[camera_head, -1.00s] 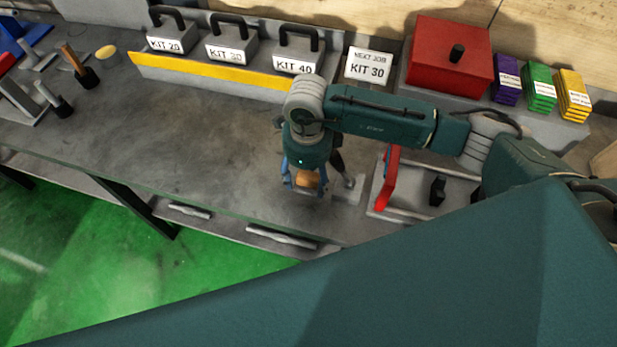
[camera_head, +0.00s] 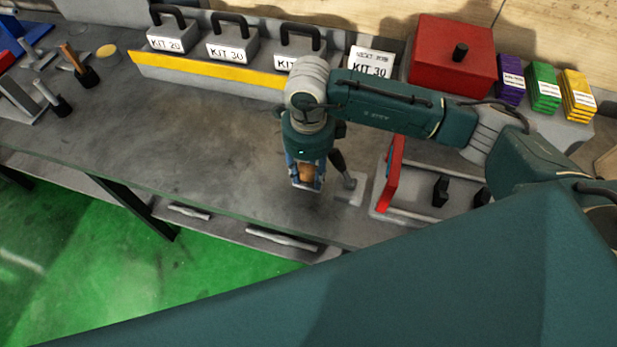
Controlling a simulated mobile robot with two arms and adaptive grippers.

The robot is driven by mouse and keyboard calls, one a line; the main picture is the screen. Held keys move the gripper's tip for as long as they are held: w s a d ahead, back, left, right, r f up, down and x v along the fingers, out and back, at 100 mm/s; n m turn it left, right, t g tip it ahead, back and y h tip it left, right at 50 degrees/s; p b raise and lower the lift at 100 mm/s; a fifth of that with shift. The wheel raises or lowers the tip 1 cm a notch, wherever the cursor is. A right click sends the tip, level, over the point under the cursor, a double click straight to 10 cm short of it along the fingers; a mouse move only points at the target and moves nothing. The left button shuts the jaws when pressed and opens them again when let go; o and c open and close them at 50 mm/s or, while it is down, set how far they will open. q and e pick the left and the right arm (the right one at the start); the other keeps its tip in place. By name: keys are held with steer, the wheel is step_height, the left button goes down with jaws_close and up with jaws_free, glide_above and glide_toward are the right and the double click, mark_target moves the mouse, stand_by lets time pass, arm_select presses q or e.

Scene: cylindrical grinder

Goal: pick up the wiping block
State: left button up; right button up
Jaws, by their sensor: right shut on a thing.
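The wiping block (camera_head: 305,173) shows as a small orange-brown block between the fingers of my right gripper (camera_head: 305,184). The gripper points down over the front part of the grey bench (camera_head: 200,140) and is shut on the block. The fingers hide the block's sides, and I cannot tell whether it touches the bench top. My left gripper is out of view.
Close right of the gripper is a dark-handled tool (camera_head: 340,165) on a pale plate. Beyond it stands a tray (camera_head: 415,205) with a red bar (camera_head: 393,175). Kit boxes (camera_head: 232,45) and a red box (camera_head: 450,60) line the back. The bench left of the gripper is clear.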

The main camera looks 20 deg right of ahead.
steer(key=s+a+b, duration=0.4)
steer(key=s+a, duration=0.6)
steer(key=s, duration=0.5)
steer(key=shift+r+b, duration=0.35)
steer(key=shift+b, duration=0.05)
